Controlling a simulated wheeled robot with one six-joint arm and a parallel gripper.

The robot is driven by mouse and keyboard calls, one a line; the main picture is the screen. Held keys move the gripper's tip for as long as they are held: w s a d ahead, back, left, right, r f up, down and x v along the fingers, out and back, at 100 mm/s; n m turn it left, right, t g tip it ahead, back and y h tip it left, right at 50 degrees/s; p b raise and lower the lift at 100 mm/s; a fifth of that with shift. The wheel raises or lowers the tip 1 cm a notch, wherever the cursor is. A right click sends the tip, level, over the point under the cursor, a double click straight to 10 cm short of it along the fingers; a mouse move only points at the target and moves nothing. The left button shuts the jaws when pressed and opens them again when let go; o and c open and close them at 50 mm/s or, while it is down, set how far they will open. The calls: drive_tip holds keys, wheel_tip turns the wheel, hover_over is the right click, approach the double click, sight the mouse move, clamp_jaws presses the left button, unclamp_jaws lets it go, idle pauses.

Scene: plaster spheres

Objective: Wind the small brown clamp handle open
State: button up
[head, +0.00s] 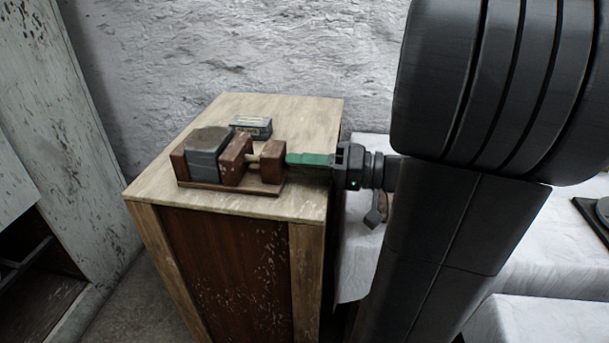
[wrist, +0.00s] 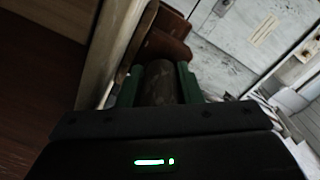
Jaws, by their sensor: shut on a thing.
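The clamp (head: 230,187) sits on a wooden cabinet, with reddish-brown upright blocks on a flat brown base. A grey block (head: 204,160) with a brownish top stands between its left end block and its middle jaw (head: 236,158). A pale screw spans from the middle jaw to the right end block (head: 273,161). My gripper (head: 290,159) reaches in level from the right, its green fingers up against that end block. In the wrist view the fingers are shut on the dark brown, round handle (wrist: 160,84). In the head view the fingers hide the handle.
A small grey labelled box (head: 251,127) lies behind the clamp on the cabinet top (head: 300,112). The cabinet's right edge is below my gripper. A white-covered surface (head: 360,250) stands lower to the right. A rough wall is behind.

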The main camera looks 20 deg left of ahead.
drive_tip(key=n, duration=0.3)
drive_tip(key=shift+f+n, duration=0.1)
drive_tip(key=shift+n, duration=0.2)
drive_tip(key=n, duration=0.4)
drive_tip(key=shift+n, duration=0.3)
drive_tip(key=o, duration=1)
drive_tip(key=shift+w+d, duration=0.1)
drive_tip(key=shift+p+v, duration=2.85)
drive_tip(key=shift+v, duration=3.95)
drive_tip(key=shift+f, duration=0.15)
